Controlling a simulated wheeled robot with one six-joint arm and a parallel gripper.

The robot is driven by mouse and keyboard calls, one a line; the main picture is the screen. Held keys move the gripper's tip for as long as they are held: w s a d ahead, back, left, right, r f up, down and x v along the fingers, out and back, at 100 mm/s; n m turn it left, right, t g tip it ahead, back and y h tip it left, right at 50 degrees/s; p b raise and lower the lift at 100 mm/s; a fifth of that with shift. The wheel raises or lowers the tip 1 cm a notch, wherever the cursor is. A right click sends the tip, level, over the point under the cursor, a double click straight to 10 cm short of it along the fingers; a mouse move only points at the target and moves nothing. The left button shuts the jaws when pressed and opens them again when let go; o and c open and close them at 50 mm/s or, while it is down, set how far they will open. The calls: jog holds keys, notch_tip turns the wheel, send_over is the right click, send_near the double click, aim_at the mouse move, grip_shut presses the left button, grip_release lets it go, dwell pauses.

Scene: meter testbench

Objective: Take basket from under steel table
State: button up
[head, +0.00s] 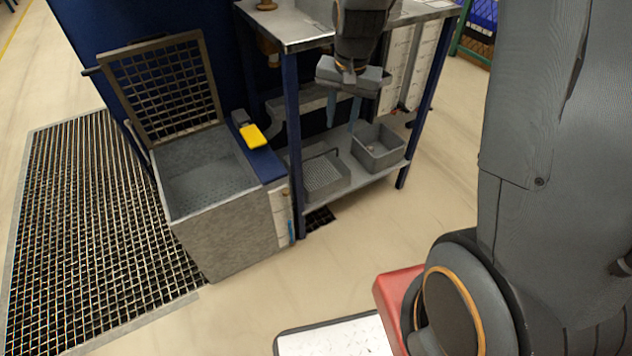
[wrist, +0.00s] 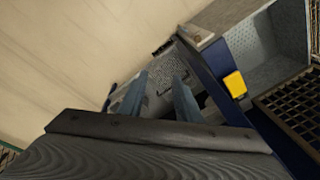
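The steel table (head: 290,28) has blue legs and a low shelf (head: 345,183). On the shelf, at its left, sits a grey perforated basket (head: 325,178) with a dark handle; it also shows in the wrist view (wrist: 182,66). A plain grey open bin (head: 378,155) stands to its right. My gripper (head: 343,112) points down in front of the table, above the shelf and higher than the basket. Its two fingers are apart with nothing between them. In the wrist view the open fingers (wrist: 162,92) extend towards the basket, partly covering the shelf area.
A grey tank (head: 225,225) with a raised mesh lid (head: 165,90) stands left of the table, with a yellow item (head: 253,136) on its blue edge. A floor grating (head: 75,230) lies further left.

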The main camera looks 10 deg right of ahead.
jog(key=w+f+m+b, duration=0.3)
jog(key=w+f+b, duration=0.5)
jog(key=f, duration=0.5)
jog(key=w+f+m+b, duration=0.2)
jog(key=w+f+b, duration=0.6)
jog(key=f, duration=0.6)
jog(key=w+f+m+b, duration=0.3)
jog(key=w+f+b, duration=0.5)
jog(key=f, duration=0.6)
jog(key=shift+w+m, duration=0.3)
jog(key=shift+w, duration=0.9)
jog(key=shift+r, duration=0.1)
grip_shut()
